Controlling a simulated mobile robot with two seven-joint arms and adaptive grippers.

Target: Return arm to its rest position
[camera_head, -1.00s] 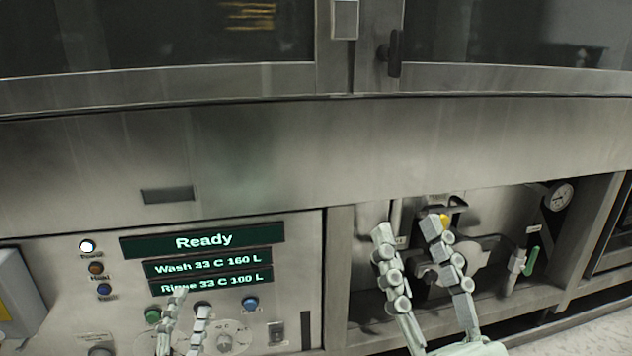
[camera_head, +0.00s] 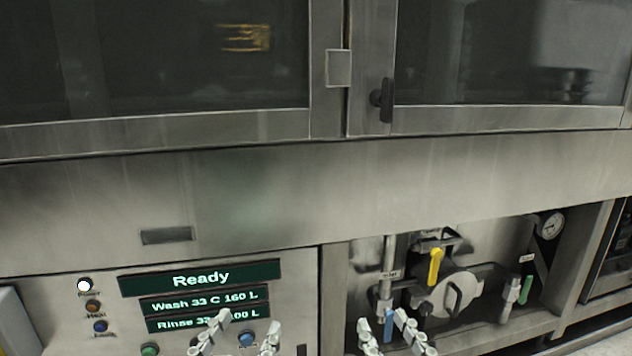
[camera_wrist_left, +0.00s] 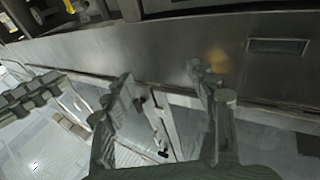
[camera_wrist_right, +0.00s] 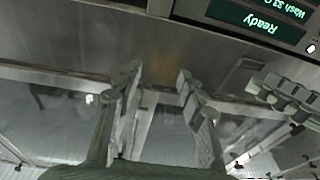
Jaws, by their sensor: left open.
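My left gripper (camera_head: 246,325) is at the bottom edge of the head view, in front of the control panel (camera_head: 128,325). Its two fingers are spread and empty, and they cover part of the rinse line. It also shows in the left wrist view (camera_wrist_left: 160,78). My right gripper (camera_head: 382,322) is at the bottom edge, in front of the open valve bay. Its fingers are apart with nothing between them, as the right wrist view (camera_wrist_right: 158,76) shows. It is below and clear of the yellow valve handle (camera_head: 435,266). Most of both arms is hidden below the picture.
The washer's steel front (camera_head: 300,195) spans the view, with windowed doors and a black door handle (camera_head: 386,100) above. The display (camera_head: 200,279) reads Ready. The bay holds a blue handle (camera_head: 389,327), a green handle (camera_head: 526,289) and a gauge (camera_head: 551,225).

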